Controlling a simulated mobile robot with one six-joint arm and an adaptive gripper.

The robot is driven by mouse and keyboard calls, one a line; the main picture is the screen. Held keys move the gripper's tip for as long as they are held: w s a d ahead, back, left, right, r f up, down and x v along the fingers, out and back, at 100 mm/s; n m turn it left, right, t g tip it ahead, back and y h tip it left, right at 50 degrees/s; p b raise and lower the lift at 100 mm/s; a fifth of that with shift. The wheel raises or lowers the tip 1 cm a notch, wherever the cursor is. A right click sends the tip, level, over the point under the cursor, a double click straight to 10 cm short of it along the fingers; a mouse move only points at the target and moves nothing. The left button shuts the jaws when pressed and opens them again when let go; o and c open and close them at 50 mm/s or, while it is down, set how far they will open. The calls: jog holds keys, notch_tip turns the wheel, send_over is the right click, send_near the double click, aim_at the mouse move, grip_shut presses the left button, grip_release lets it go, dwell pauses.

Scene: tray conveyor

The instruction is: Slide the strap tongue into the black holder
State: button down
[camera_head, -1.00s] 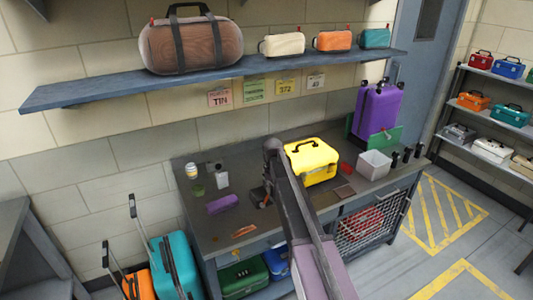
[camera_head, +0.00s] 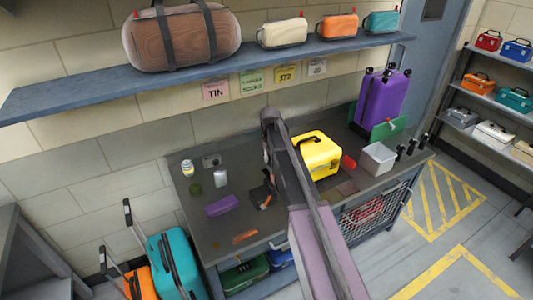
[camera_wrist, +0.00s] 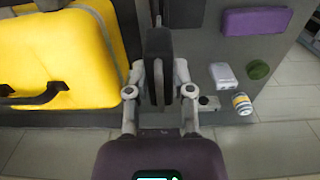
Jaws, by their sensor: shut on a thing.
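My gripper (camera_wrist: 160,68) is in the middle of the wrist view, its fingers closed on both sides of a dark upright piece, which I take to be the strap tongue (camera_wrist: 158,50). A thin grey part shows above that piece. The black holder (camera_wrist: 184,12) appears to be the black block just up and right of the gripper, cut by the top edge. In the head view a black block with an orange part (camera_head: 262,194) stands on the bench, probably this holder. There my arm hides most of the gripper. I cannot tell whether tongue and holder touch.
A yellow case (camera_head: 317,155) stands close beside the gripper. A purple box (camera_head: 222,205), a white box (camera_head: 220,176) and a small can (camera_head: 187,167) lie on the bench (camera_head: 215,235) to the left. A grey bin (camera_head: 378,158) and a purple suitcase (camera_head: 383,95) stand right.

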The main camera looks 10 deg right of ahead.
dwell(0.4)
jog(key=shift+s+a+f+b, duration=0.1)
jog(key=shift+f+b, duration=2.75)
jog(key=shift+b, duration=0.1)
jog(key=shift+f+b, duration=2.55)
dwell(0.6)
jog(key=shift+c, duration=2.1)
grip_release()
jog(key=shift+r, duration=0.2)
